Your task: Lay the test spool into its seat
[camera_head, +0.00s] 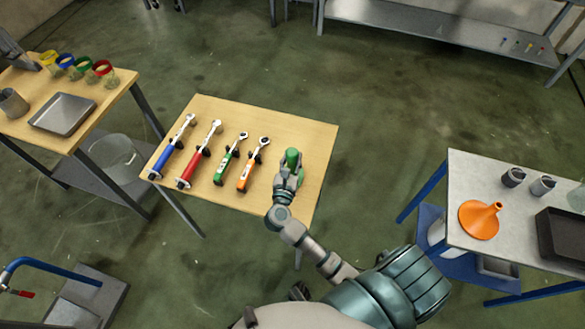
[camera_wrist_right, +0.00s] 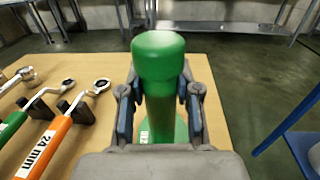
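The green test spool (camera_head: 292,157) is at the right part of the middle wooden table. In the right wrist view the spool (camera_wrist_right: 158,58) looks upright, with a wide round head, a narrower neck and a wider, labelled green part below. My right gripper (camera_head: 289,172) is at the spool, and its fingers (camera_wrist_right: 160,100) are on either side of the neck. I cannot tell whether they press on it. The spool's lower end is partly hidden by my gripper. I cannot make out its seat. My left gripper is not in view.
Blue, red, green and orange wrenches (camera_head: 253,164) lie in black holders left of the spool. The wooden table (camera_head: 312,130) is bare behind and right of it. A side table (camera_head: 470,180) with an orange funnel (camera_head: 480,220) stands right, another with a tray (camera_head: 63,113) left.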

